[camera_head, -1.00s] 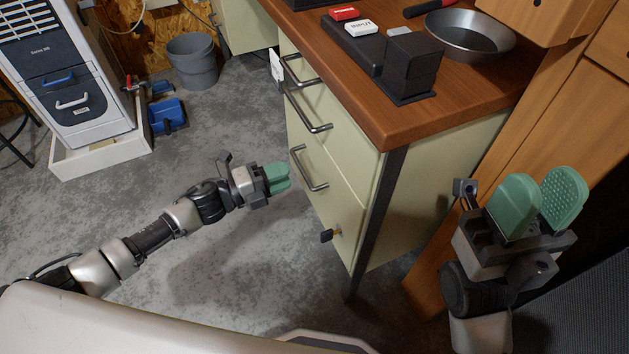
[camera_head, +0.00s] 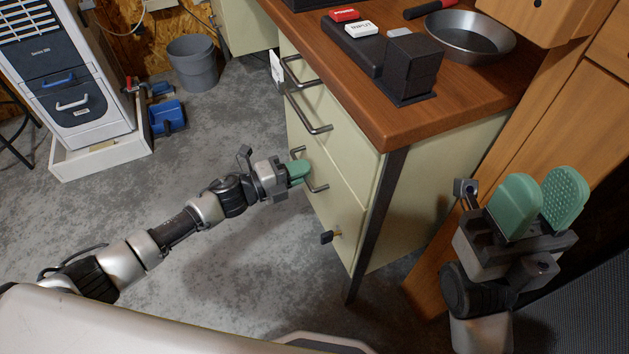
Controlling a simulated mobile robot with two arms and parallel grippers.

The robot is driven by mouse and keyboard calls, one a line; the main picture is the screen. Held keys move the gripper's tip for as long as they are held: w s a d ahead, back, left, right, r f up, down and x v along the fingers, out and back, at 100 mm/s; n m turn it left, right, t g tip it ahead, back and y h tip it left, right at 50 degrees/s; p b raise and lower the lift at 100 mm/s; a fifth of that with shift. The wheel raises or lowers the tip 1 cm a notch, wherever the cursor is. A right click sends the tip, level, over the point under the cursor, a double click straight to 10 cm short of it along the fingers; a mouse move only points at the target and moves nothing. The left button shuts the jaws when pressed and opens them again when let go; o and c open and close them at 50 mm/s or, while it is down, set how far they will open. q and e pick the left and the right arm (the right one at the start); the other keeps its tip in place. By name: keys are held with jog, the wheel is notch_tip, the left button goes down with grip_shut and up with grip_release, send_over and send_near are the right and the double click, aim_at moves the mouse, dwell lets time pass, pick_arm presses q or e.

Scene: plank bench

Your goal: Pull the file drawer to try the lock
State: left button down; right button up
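The file drawer (camera_head: 346,210) is the tall, pale cream lower front of the desk pedestal and looks closed. Its metal bar handle (camera_head: 318,189) is partly hidden by my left gripper (camera_head: 302,171). The gripper's green fingers are at the upper part of this handle; I cannot tell whether they touch or close on it.
Two more drawers with bar handles (camera_head: 308,113) sit above. The wooden desktop (camera_head: 420,115) carries a black box (camera_head: 411,65) and a metal bowl (camera_head: 470,38). A grey bin (camera_head: 193,62) and blue tray (camera_head: 168,118) stand back left. The floor before the drawers is clear.

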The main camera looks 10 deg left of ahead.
pick_arm(q)
jog(key=shift+s+a+f, duration=0.1)
jog(key=shift+a+f, duration=0.05)
dwell(0.9)
dwell(0.6)
jog(key=c, duration=1.1)
grip_release()
